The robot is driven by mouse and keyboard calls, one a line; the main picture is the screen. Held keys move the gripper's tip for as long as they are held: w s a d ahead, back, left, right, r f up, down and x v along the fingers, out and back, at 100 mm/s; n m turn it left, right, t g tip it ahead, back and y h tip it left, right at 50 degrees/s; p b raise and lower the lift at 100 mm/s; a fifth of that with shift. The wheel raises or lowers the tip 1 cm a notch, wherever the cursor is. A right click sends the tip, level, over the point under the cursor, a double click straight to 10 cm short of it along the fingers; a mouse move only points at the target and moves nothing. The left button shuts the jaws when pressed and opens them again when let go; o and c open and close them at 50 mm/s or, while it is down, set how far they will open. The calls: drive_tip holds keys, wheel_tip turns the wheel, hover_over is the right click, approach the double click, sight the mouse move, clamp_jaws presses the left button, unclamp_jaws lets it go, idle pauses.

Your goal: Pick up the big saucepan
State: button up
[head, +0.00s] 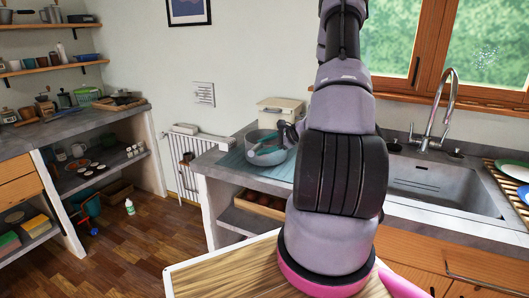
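A large grey metal saucepan (256,136) stands upright on a teal ribbed mat (231,163) on the counter, left of the sink. A grey-teal elongated shape shows at its front right; I cannot tell whether it is the handle or something inside. My gripper (291,134) shows only as a small dark part at the saucepan's right rim, beside my arm. My arm hides the rest of it and the saucepan's right side. I cannot tell whether the fingers touch the pan or are open.
A cream box (279,113) stands behind the saucepan. The sink (440,185) with a tall faucet (446,105) is on the right, beside a rack with plates (514,172). A wooden-topped surface (225,276) is in front. Left shelves hold pots and cups. The wooden floor (140,240) is mostly clear.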

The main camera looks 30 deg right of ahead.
drive_tip(key=shift+w+a+f, duration=0.25)
drive_tip(key=shift+w, duration=0.05)
drive_tip(key=shift+c, duration=0.2)
clamp_jaws()
idle(1.1)
